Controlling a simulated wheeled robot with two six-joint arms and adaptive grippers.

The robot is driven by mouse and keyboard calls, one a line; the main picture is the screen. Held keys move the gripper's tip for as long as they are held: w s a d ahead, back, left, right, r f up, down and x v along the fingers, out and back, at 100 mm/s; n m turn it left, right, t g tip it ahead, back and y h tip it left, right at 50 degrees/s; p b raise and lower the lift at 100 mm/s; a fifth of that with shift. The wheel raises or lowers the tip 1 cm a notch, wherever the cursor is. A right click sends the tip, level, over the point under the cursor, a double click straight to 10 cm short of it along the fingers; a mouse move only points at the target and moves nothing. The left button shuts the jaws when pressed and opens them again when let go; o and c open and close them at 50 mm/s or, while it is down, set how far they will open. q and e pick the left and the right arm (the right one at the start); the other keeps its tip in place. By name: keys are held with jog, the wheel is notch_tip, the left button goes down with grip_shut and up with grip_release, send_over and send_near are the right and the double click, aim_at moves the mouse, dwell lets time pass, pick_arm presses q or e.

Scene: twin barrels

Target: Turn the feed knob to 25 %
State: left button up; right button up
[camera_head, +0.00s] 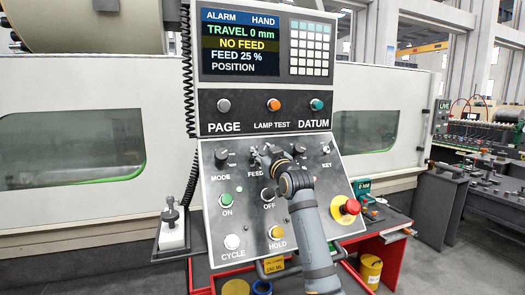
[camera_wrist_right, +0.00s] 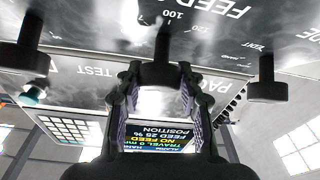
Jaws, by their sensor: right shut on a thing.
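The control panel's feed knob (camera_wrist_right: 162,46) is a dark knob standing out from the sloped panel, beside the FEED label. In the wrist view it sits between the fingertips of my right gripper (camera_wrist_right: 160,74), which is shut on it. In the head view my right gripper (camera_head: 267,158) and arm cover most of this knob and part of its scale. The screen (camera_head: 240,43) reads ALARM, HAND, TRAVEL 0 mm, NO FEED, FEED 25 %, POSITION. My left gripper is not in view.
The mode knob (camera_head: 221,155) is left of the feed knob, and the key switch (camera_head: 326,148) is to the right. Push buttons, including a green ON button (camera_head: 225,200), lie below. A red mushroom button (camera_head: 351,207) is at the lower right.

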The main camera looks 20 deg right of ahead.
jog(key=shift+f+m+h, duration=0.1)
jog(key=shift+m+h, duration=0.6)
jog(key=shift+m, duration=0.5)
jog(key=o, duration=1.2)
jog(key=shift+h, duration=0.3)
jog(key=s, duration=0.4)
jog(key=s+f, duration=0.1)
jog(key=s, duration=0.7)
jog(key=shift+a+f, duration=0.15)
jog(key=shift+f, duration=0.1)
